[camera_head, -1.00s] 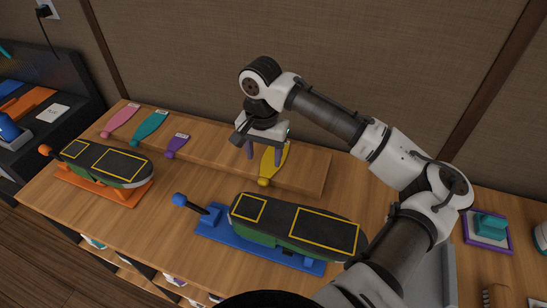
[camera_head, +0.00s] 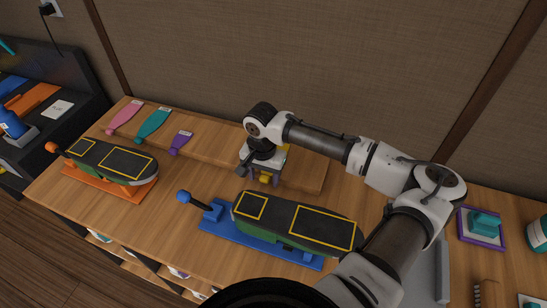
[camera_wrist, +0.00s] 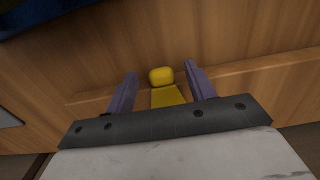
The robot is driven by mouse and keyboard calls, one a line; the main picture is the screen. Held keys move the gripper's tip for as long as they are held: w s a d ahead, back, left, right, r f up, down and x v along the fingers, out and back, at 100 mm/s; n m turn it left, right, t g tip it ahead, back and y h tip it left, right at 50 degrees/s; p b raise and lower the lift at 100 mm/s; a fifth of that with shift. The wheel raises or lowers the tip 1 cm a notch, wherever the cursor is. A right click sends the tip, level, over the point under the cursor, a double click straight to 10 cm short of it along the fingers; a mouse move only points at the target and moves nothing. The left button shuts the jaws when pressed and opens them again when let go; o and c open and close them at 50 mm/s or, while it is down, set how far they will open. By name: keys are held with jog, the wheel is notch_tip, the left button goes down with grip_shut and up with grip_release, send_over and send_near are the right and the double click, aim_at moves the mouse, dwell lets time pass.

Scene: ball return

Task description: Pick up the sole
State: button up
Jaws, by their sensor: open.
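A yellow sole (camera_head: 265,178) lies on the raised wooden shelf, mostly hidden under my gripper in the head view. In the wrist view its rounded end (camera_wrist: 161,76) and part of its body show between the two purple fingers. My gripper (camera_wrist: 160,73) is open, one finger on each side of the yellow sole, with gaps visible. I cannot tell how far the fingertips are above the shelf. A pink sole (camera_head: 124,117), a teal sole (camera_head: 152,125) and a smaller purple sole (camera_head: 180,143) lie to the left on the same shelf.
A black-topped shoe form on a blue stand (camera_head: 225,234) stands in front of the shelf. A similar form on an orange stand (camera_head: 110,183) stands at the left. A purple-edged tray (camera_head: 462,229) is at the right. The wall (camera_head: 330,60) rises behind the shelf.

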jog(key=shift+c, duration=0.2)
jog(key=c, duration=1)
jog(key=shift+r, duration=0.2)
